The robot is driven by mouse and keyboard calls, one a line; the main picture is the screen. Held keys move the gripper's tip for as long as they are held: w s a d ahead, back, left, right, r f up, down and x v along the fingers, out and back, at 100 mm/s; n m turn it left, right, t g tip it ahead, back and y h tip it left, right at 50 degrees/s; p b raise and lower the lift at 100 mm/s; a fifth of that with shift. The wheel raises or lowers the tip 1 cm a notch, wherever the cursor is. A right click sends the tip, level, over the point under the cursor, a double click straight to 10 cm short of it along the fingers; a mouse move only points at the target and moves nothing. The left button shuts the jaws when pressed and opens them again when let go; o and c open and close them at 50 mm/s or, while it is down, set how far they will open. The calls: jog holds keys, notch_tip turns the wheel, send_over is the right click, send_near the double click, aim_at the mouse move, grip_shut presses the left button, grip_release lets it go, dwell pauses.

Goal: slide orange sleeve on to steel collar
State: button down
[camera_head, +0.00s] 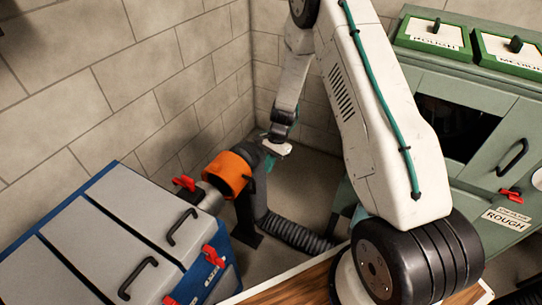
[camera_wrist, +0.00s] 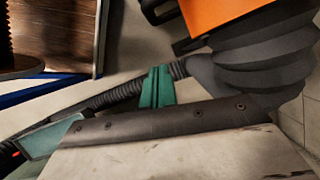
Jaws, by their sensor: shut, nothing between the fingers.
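The orange sleeve (camera_head: 229,172) is at the end of a dark duct, beside the blue-grey box. The steel collar (camera_head: 209,198) juts from the box toward it. Sleeve and collar meet in the head view; how far they overlap I cannot tell. My gripper (camera_head: 270,160) is just right of the sleeve, by the dark duct, and holds nothing. In the wrist view the orange sleeve (camera_wrist: 225,12) shows at the top, above dark bellows (camera_wrist: 260,60). A teal finger (camera_wrist: 158,88) stands below and left of the bellows, apart from the orange. The collar is not clear there.
The blue-grey box (camera_head: 110,235) has black handles and red latches, one red lever (camera_head: 184,183) close to the collar. A black corrugated hose (camera_head: 295,235) runs along the floor. A green cabinet (camera_head: 480,130) stands right; a block wall (camera_head: 130,80) closes the back. A wooden top (camera_head: 290,285) lies in front.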

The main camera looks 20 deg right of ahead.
jog(key=a+f, duration=0.1)
jog(key=s+a+f, duration=0.1)
jog(key=a, duration=0.1)
jog(key=s+a+f, duration=0.1)
jog(key=shift+s+a, duration=0.1)
jog(key=shift+a, duration=0.25)
jog(key=shift+s, duration=0.1)
